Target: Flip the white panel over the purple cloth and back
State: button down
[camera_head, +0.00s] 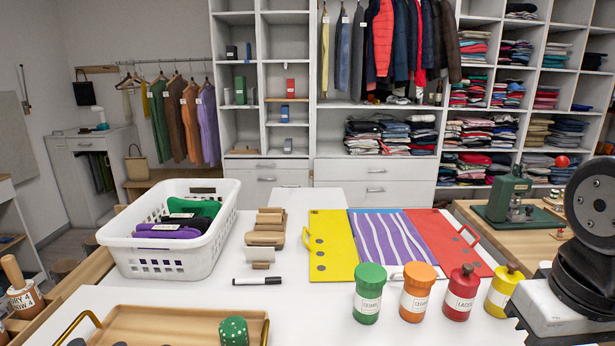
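The purple cloth (398,240) with wavy white stripes lies flat in the middle of a folding board. A yellow panel (331,260) with a yellow handle lies to its left, a red panel (450,240) with a red handle to its right. A blue strip shows along the cloth's far edge. A small white handle (396,276) shows at the cloth's near edge, partly behind the jars. I cannot clearly tell a white panel apart from the white table there. The cloth's striped face is uncovered. My gripper is not in view; a dark part of my arm shows at the right edge.
Green (369,293), orange (417,292), red (461,292) and yellow (503,290) jars stand close in front of the board. Bare table lies between marker and jars.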

aim_at(395, 273)
jog(key=k, duration=0.5)
jog(key=z, duration=2.8)
jog(key=k, duration=0.5)
jog(key=u, duration=2.45)
jog(key=i, duration=0.5)
jog(key=z, duration=0.05)
